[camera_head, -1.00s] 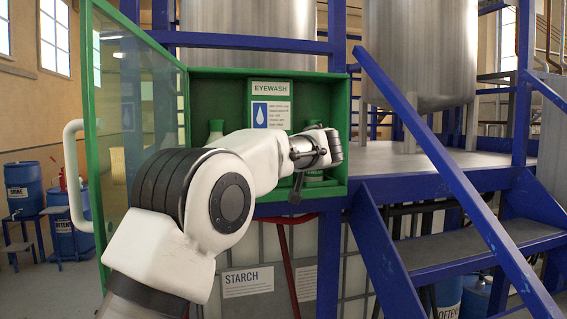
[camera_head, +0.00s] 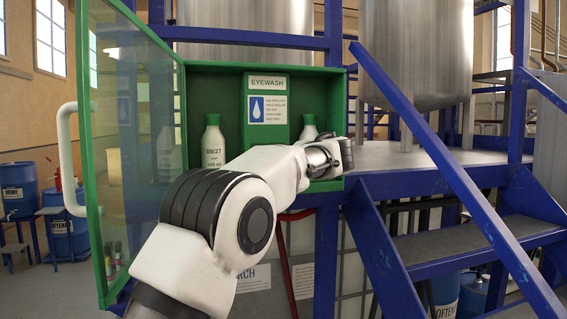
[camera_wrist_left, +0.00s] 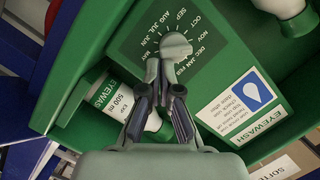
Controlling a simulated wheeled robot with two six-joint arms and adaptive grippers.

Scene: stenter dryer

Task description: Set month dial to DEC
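The month dial shows in the left wrist view: a white round knob (camera_wrist_left: 175,44) on a green panel (camera_wrist_left: 125,42), with white month names around it. JUN, JUL, AUG, SEP, OCT, NOV, DEC, JAN and FEB are legible. I cannot tell which month the knob points at. My left gripper (camera_wrist_left: 161,66) has its fingertips close together at the knob's lower edge; whether they hold it is unclear. In the head view my left arm reaches into the green eyewash cabinet (camera_head: 268,70), its gripper (camera_head: 338,155) at the right side. The dial does not show there. My right gripper is not in view.
A white bottle (camera_head: 214,145) stands left in the cabinet; another (camera_head: 310,128) is partly behind my arm. The EYEWASH sign (camera_head: 268,108) is between them. The glass door (camera_head: 135,130) stands open at left. Blue stairs (camera_head: 450,190) are at right.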

